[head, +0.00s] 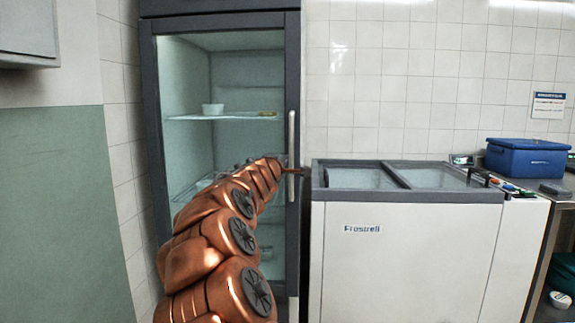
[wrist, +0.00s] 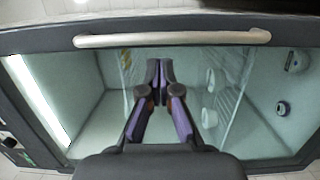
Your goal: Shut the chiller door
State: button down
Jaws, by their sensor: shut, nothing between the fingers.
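The chiller is a tall dark-framed cabinet with a glass door (head: 293,80) and a lit interior, left of centre in the head view. The door sits in or very near its frame; I cannot tell whether a small gap remains. Its pale vertical handle (head: 291,140) is on the right side and crosses the top of the wrist view (wrist: 172,39). My gripper (wrist: 160,64) is shut and empty, in front of the glass and beside the handle, not around it. I cannot tell whether its tips touch the door. My arm hides part of the lower door in the head view.
A white chest freezer (head: 405,255) with a sliding glass top stands close to the right of the chiller. A blue box (head: 527,158) sits on a counter farther right. A green panel (head: 62,210) is at the left. Bowls (head: 213,109) stand on the chiller shelves.

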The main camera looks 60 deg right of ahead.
jog(key=b+v, duration=0.1)
jog(key=v, duration=0.6)
jog(key=shift+a+r, duration=0.15)
jog(key=s+a+r+m+g+y+p, duration=0.2)
jog(key=s+a+r+m+p, duration=0.15)
jog(key=a+p, duration=0.3)
jog(key=s+a+r+m+g+y+p, duration=0.1)
jog(key=s+a+r+m+p, duration=0.25)
jog(key=a+p, duration=0.3)
jog(key=s+a+f+y+p, duration=0.1)
jog(key=a+f+y+p, duration=0.25)
jog(key=a, duration=0.45)
jog(key=s+a+f+y+p, duration=0.25)
jog(key=a+p, duration=0.25)
jog(key=a, duration=0.3)
jog(key=s+a+f+y+p, duration=0.1)
jog(key=a+f+y+p, duration=0.3)
jog(key=a, duration=0.4)
jog(key=s+a+n+g+y+p, duration=0.1)
jog(key=s+a+n+y+p, duration=0.1)
jog(key=s+a, duration=0.3)
jog(key=s+a+n+g+y+p, duration=0.2)
jog(key=s+a+p, duration=0.2)
jog(key=a, duration=0.9)
jog(key=shift+s+f+g+y, duration=0.2)
jog(key=shift+s+g+y, duration=0.1)
jog(key=shift+s, duration=0.15)
jog(key=shift+d, duration=0.1)
